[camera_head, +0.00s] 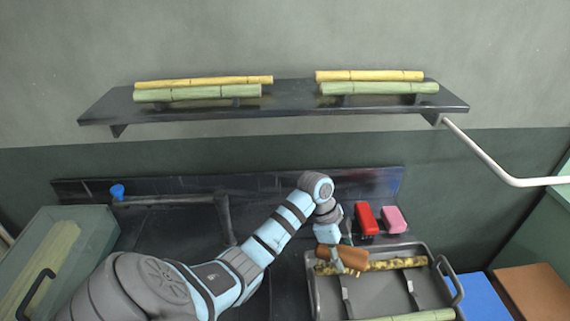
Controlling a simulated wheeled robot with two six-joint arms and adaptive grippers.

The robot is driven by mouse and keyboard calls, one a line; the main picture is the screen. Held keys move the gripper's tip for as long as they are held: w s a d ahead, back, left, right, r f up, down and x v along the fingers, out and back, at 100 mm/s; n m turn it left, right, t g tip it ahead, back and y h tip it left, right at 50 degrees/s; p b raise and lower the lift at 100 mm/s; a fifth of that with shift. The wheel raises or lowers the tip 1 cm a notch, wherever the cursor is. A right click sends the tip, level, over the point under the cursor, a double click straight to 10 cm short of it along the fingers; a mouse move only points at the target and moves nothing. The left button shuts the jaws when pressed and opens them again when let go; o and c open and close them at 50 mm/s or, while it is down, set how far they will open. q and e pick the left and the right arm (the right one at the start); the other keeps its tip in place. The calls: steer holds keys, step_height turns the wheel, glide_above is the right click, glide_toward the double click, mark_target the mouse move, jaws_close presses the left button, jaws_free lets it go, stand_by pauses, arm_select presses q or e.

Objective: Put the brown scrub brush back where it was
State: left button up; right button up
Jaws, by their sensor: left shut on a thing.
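My left gripper (345,265) is shut on the brown scrub brush (328,253). It points down and holds the brush over the back left part of the grey tray (312,291). A mottled yellow cane piece (397,263) lies across the back of the tray, and the brush and fingers cover part of it. I cannot tell whether the brush touches the cane. My right gripper is not in view.
A red block (366,219) and a pink block (393,219) stand behind the tray. A green cane piece (425,316) lies at the tray's front. A shelf (292,96) with several canes hangs above. A blue cup-like item (117,191) is at left.

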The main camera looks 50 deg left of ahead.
arm_select(q)
steer(key=w+a+n+t+y+b, duration=0.1)
steer(key=w+a+n+b, duration=0.25)
steer(key=a, duration=0.35)
steer(key=w+a+f+n+t+y+b, duration=0.1)
steer(key=w+a+n+y+b, duration=0.1)
steer(key=w+a+n+b, duration=0.25)
steer(key=w+a+n+t+y+b, duration=0.1)
steer(key=a+n+b, duration=0.3)
steer(key=a, duration=0.5)
steer(key=shift+n, duration=0.9)
step_height(320, 180, down, 10)
steer(key=shift+w+d+f+b, duration=0.1)
steer(key=shift+w+b, duration=0.05)
steer(key=shift+b, duration=0.3)
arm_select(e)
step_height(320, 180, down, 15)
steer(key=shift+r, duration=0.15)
arm_select(q)
steer(key=shift+f, duration=0.1)
steer(key=shift+f, duration=0.4)
steer(key=o, duration=1.1)
steer(key=shift+r, duration=0.15)
